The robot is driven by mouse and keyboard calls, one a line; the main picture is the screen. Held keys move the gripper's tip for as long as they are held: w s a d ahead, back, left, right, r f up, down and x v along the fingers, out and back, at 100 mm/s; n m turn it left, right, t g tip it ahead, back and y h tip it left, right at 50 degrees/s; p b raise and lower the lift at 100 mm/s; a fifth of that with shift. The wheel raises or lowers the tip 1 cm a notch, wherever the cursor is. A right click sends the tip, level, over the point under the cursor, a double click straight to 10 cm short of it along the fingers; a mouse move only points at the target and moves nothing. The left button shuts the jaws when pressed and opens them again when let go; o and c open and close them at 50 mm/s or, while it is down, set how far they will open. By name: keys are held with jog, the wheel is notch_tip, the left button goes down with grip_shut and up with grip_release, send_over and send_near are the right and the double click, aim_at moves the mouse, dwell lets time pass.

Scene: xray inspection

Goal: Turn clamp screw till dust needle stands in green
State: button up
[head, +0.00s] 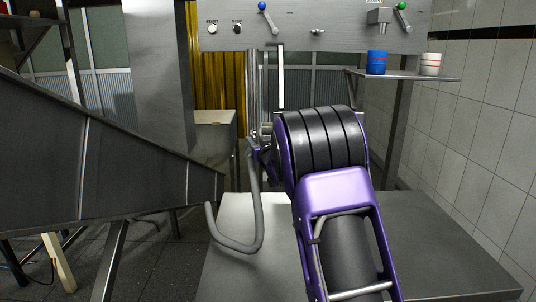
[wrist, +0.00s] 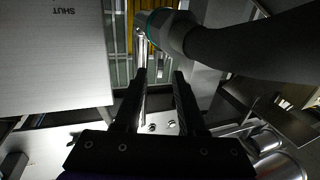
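My gripper (wrist: 158,76) shows in the wrist view as two dark parallel fingers with a clear gap between them. It is open and nothing is seen held. In the head view my arm hides it. A thin bright metal rod (wrist: 140,55) shows beyond the left fingertip; I cannot tell whether it is the clamp screw or whether a finger touches it. No dial with a dust needle or green zone can be made out in either view.
In the head view, a steel panel (head: 330,38) carries START and STOP switches, a blue-knobbed lever (head: 266,14) and a green-knobbed lever (head: 402,14). A blue cup (head: 376,62) and a white cup (head: 430,64) stand on a shelf (head: 448,78). A sloping steel chute (head: 140,165) fills the left.

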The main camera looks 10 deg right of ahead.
jog(key=s+d, duration=0.1)
jog(key=s, duration=1.2)
jog(key=shift+s+d, duration=0.3)
jog(key=shift+s, duration=0.1)
